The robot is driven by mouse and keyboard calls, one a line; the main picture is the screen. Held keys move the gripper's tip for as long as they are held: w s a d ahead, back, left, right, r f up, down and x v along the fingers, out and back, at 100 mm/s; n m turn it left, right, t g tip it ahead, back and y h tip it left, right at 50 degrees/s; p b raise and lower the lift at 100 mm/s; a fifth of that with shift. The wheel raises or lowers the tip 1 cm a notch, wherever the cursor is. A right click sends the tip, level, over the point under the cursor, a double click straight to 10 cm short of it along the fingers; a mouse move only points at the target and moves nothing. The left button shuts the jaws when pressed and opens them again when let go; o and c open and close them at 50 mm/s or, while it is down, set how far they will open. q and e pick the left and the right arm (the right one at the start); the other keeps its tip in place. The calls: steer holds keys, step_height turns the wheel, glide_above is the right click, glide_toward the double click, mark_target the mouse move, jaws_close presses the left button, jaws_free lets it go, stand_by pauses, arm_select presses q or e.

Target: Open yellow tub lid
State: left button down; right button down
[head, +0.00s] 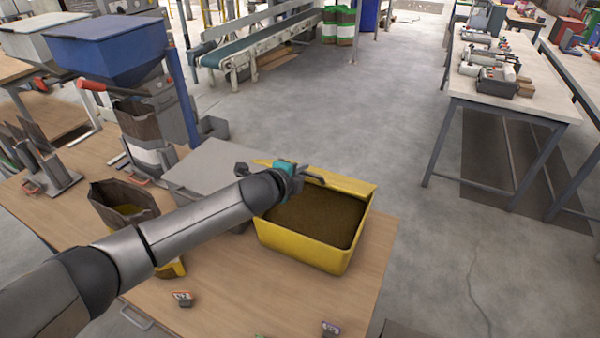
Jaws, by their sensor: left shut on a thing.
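The yellow tub (300,245) stands on the wooden table near its right end. Its top is uncovered and brown pellets (310,217) fill much of it. The yellow lid (345,183) shows as a narrow strip along the tub's far edge, seen nearly edge-on. My left gripper (312,177) is at the far side of the tub, shut on the lid's edge. My forearm and wrist hide the tub's left rim and part of the lid. My right gripper is not in view.
A grey box (207,162) stands left of the tub. An open brown bag (122,203) and small tag stands (183,299) are on the table (235,290). A blue hopper machine (115,50) stands behind. Open floor lies to the right.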

arm_select(q)
steer(key=c, duration=0.9)
jaws_free()
steer(key=v, duration=1.5)
steer(key=shift+s+a, duration=0.1)
